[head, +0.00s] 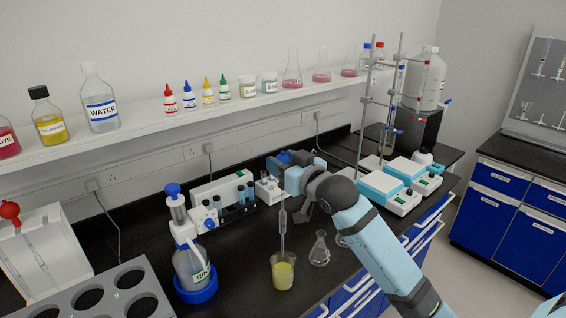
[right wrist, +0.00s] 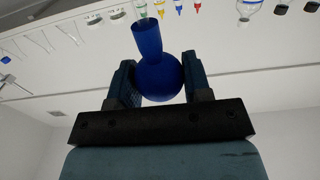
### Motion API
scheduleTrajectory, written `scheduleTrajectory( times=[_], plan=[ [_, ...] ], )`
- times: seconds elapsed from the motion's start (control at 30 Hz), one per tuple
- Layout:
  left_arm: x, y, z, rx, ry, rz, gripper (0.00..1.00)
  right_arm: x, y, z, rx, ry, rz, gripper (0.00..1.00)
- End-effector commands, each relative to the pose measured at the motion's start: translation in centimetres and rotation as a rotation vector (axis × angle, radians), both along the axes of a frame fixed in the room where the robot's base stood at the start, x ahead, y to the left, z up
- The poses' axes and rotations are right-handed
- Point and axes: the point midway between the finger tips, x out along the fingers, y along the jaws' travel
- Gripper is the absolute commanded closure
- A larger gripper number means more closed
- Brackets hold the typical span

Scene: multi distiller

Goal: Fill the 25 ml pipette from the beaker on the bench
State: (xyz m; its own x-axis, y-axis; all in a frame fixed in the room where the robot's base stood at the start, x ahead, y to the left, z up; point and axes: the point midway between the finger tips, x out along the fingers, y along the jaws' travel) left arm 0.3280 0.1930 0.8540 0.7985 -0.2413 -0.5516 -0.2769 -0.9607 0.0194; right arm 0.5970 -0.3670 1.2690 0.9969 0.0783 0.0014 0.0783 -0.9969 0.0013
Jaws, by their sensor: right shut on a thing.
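My right gripper (head: 284,165) is shut on a blue bulb (right wrist: 160,76), which sits between both fingers in the right wrist view. A clear glass pipette (head: 283,217) hangs nearly upright below the gripper in the head view, its wider part halfway down. The beaker (head: 284,276) stands on the dark bench under it and holds yellow liquid. The pipette's lower stem runs down to the beaker's mouth; I cannot tell whether its tip is in the liquid. The arm partly hides the bulb in the head view. My left gripper is not in view.
An Erlenmeyer flask (head: 319,250) stands right of the beaker, close to my right forearm. A blue-based dispenser bottle (head: 194,270) stands to the left. A vial rack (head: 238,211) is behind. A grey block with round holes (head: 108,282) fills the front left. Stands with stirrers (head: 383,187) are to the right.

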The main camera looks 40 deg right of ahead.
Motion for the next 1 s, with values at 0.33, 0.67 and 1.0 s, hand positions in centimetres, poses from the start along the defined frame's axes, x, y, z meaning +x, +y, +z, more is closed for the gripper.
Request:
scheduleTrajectory(
  times=[0.33,0.67,1.0],
  plan=[
    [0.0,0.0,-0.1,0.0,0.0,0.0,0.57,0.0,0.0,-0.3,0.0,0.0,0.0,1.0],
    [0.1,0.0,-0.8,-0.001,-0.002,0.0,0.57,0.0,0.0,-2.0,0.0,0.0,0.0,1.0],
    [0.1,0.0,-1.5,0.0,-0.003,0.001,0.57,0.0,0.0,-3.7,0.0,0.0,0.0,1.0]
  ],
)
